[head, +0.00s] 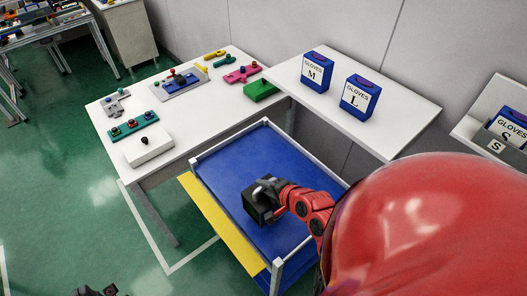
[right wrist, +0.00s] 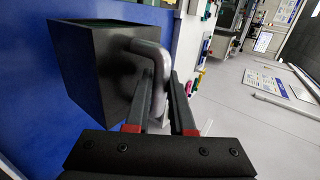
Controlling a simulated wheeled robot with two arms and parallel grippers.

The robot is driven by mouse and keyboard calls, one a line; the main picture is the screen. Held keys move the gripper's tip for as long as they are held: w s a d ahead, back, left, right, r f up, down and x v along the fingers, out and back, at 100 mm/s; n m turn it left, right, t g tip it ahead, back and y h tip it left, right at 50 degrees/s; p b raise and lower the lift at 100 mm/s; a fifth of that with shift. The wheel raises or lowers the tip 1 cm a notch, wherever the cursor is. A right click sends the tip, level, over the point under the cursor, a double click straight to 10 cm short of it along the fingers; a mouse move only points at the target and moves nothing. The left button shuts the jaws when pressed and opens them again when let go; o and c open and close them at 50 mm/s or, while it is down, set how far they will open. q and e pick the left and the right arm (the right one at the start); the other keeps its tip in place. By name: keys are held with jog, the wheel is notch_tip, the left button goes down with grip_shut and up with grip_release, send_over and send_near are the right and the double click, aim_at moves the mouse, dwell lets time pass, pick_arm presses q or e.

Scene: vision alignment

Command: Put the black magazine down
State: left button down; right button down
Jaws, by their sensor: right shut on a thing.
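The black magazine (head: 257,205) is a dark box with a grey handle, over the blue top of a cart (head: 230,165) in the head view. My right gripper (head: 275,190) is shut on its handle. In the right wrist view the magazine (right wrist: 105,75) is at the left, with its bent grey handle (right wrist: 150,58) between the fingers of my right gripper (right wrist: 168,85). I cannot tell whether its underside touches the blue surface. My left gripper (head: 97,291) shows only in part at the bottom edge, away from the magazine; its jaws are unclear.
The cart has raised pale rails and posts (head: 277,275). A white table (head: 180,125) behind it holds several coloured parts and a white box (head: 148,145). Glove boxes (head: 317,69) stand on a white surface at the back right. Blue cart top around the magazine is free.

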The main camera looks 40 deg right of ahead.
jog(key=w+d+f+b, duration=0.4)
jog(key=w+d+b, duration=0.2)
jog(key=w, duration=0.5)
jog(key=shift+d+f+b, duration=0.35)
jog(key=shift+b, duration=0.05)
dwell(0.3)
jog(key=c, duration=0.8)
grip_release()
jog(key=shift+o, duration=0.2)
jog(key=shift+s, duration=0.1)
